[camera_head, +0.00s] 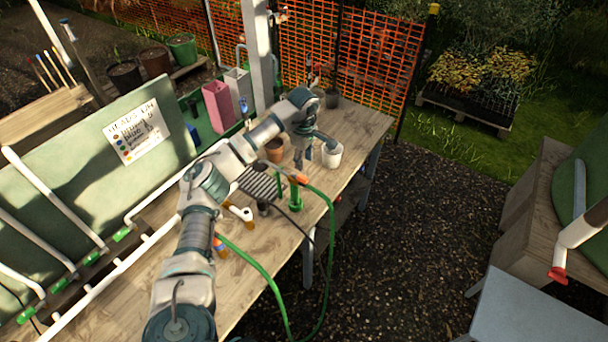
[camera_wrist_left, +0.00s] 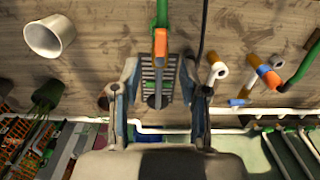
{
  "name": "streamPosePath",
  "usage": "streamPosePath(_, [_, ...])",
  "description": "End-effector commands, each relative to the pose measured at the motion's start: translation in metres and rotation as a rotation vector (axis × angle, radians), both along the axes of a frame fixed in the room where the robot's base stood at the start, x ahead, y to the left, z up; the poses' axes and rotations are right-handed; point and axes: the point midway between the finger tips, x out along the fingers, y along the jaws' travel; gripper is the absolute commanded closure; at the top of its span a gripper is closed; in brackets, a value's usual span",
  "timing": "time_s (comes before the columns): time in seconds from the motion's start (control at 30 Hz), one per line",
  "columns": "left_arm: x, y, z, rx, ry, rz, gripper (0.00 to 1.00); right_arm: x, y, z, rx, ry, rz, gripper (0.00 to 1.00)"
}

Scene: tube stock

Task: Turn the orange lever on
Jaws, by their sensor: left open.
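An orange piece, which looks like the orange lever (camera_head: 299,178), sits at the top of a green upright pipe (camera_head: 296,197) on the wooden bench. In the left wrist view the orange lever (camera_wrist_left: 160,44) is at upper middle, its lower end in line with the gap between my fingers. My left gripper (camera_head: 306,156) is open and points down above the bench, close to the lever. In the left wrist view its two fingers (camera_wrist_left: 160,66) are apart with nothing held between them. Whether they touch the lever cannot be told. My right gripper is not seen.
A dark slatted grate (camera_head: 262,184) lies beside the pipe. A white pot (camera_head: 332,154) and a brown pot (camera_head: 274,150) stand near. A green hose (camera_head: 330,225) loops over the bench's front edge. White pipes (camera_head: 85,290) run along the left. Pink container (camera_head: 217,105) stands behind.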

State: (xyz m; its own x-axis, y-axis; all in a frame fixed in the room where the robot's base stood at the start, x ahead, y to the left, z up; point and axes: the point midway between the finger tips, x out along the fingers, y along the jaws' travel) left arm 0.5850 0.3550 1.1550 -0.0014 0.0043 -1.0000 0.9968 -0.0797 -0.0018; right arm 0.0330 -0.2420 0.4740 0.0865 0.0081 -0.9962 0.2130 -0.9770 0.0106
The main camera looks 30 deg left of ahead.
Motion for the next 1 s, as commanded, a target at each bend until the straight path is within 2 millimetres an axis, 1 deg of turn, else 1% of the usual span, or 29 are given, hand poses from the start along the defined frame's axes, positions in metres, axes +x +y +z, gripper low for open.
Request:
streamPosePath(0.03, [-0.001,0.001,-0.012,-0.001,0.006,0.001,0.56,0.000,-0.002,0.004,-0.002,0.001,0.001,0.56])
streamPosePath(0.1, [-0.001,0.001,-0.028,-0.001,0.005,0.001,0.56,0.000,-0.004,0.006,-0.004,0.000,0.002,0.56])
streamPosePath(0.2, [0.000,0.001,-0.048,-0.002,0.003,0.002,0.56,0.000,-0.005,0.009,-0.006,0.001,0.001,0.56])
streamPosePath(0.33, [0.000,0.000,-0.068,-0.002,0.002,0.002,0.56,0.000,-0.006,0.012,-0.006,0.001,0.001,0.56])
streamPosePath(0.5, [0.000,0.000,-0.080,-0.001,0.000,0.002,0.56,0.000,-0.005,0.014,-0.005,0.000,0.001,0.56])
streamPosePath(0.77, [0.000,-0.001,-0.082,0.000,0.000,0.001,0.56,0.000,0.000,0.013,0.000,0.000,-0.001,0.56])
streamPosePath(0.8, [0.000,-0.001,-0.082,-0.001,0.000,0.001,0.59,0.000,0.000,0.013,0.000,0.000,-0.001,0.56])
streamPosePath(0.87, [0.000,-0.001,-0.082,-0.001,0.000,0.001,0.74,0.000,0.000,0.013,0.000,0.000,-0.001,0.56])
streamPosePath(0.9, [0.000,0.000,-0.082,-0.001,0.000,0.001,0.84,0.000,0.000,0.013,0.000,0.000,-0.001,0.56])
streamPosePath(0.97, [0.000,0.000,-0.083,-0.002,0.000,0.002,0.99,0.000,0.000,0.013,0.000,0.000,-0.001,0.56])
streamPosePath(1.0, [0.000,0.001,-0.082,-0.002,0.000,0.002,1.00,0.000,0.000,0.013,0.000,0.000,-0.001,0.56])
